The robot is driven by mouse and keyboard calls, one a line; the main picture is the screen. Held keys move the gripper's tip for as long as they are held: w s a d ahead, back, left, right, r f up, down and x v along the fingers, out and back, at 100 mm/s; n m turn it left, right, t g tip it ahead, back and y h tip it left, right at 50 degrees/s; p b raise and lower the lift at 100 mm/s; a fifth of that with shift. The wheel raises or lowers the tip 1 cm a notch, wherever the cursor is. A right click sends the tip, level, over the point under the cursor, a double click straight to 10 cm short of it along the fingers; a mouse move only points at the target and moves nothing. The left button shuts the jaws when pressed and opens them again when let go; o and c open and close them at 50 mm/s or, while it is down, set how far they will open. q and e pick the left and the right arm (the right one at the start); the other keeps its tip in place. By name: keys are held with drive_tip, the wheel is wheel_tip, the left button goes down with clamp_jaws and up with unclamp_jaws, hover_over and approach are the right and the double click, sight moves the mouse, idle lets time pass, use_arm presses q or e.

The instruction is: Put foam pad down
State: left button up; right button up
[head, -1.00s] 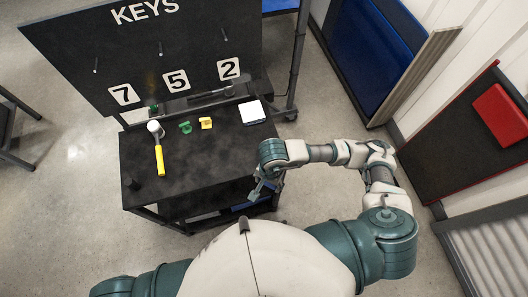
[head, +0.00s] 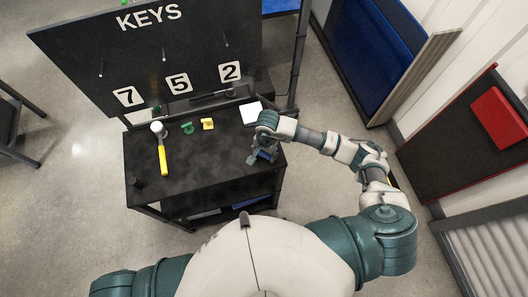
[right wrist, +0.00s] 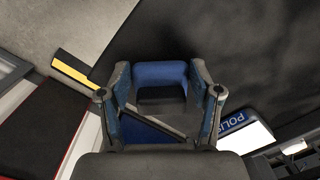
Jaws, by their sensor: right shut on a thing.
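My right gripper (head: 260,157) is over the right front part of the black table (head: 205,177). In the right wrist view, the gripper (right wrist: 160,85) is shut on a blue piece with a dark underside, which I take to be the foam pad (right wrist: 160,72). The fingers hide part of it. I cannot tell whether it touches the table top. A white square (head: 250,112) lies at the table's back right, just behind the gripper. In the right wrist view it shows a blue label reading "POLIS" (right wrist: 233,121). My left gripper is not in view.
A yellow-handled tool with a white head (head: 162,153), a green piece (head: 188,128) and a yellow piece (head: 207,124) lie on the table. A black KEYS board (head: 150,60) stands behind. The front middle of the table is clear.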

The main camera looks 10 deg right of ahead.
sight(265, 154)
drive_tip(key=o, duration=0.6)
drive_tip(key=shift+d, duration=0.15)
drive_tip(key=o, duration=0.4)
drive_tip(key=shift+a+r, duration=0.1)
drive_tip(key=shift+a, duration=0.2)
drive_tip(key=shift+r, duration=0.25)
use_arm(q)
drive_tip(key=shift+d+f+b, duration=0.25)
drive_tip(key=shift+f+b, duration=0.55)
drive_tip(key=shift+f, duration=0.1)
use_arm(e)
wheel_tip(265, 154, up, 11)
drive_tip(key=shift+w+d+r, duration=0.15)
drive_tip(key=shift+d+r, duration=0.05)
drive_tip(key=shift+d, duration=0.1)
